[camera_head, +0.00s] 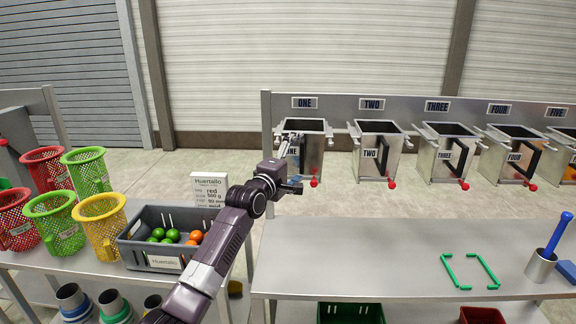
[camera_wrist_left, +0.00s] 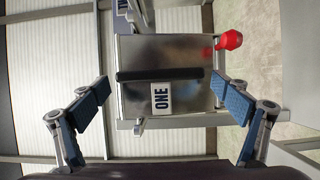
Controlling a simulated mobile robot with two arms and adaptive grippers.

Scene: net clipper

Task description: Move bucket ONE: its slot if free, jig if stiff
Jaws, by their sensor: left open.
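Bucket ONE (camera_head: 314,152) is an open-topped metal bucket at the left end of the rail, under the ONE sign (camera_head: 304,103). A red knob (camera_head: 314,183) shows at its lower right. In the left wrist view the bucket (camera_wrist_left: 140,52) fills the middle, with a black handle bar (camera_wrist_left: 160,75) and a ONE label (camera_wrist_left: 160,97). My left gripper (camera_head: 291,143) is in front of the bucket's left part, hiding some of its front. In the left wrist view its blue-padded fingers (camera_wrist_left: 160,90) are wide apart, on either side of the handle and label, with nothing held. My right gripper is out of view.
Buckets TWO (camera_head: 369,158), THREE (camera_head: 439,162) and FOUR (camera_head: 499,165) hang to the right. Green corner brackets (camera_head: 449,270) mark a bare table patch (camera_head: 350,255). A blue-handled tool stands in a metal cup (camera_head: 541,266). A grey crate (camera_head: 130,236) of fruit and colored baskets are left.

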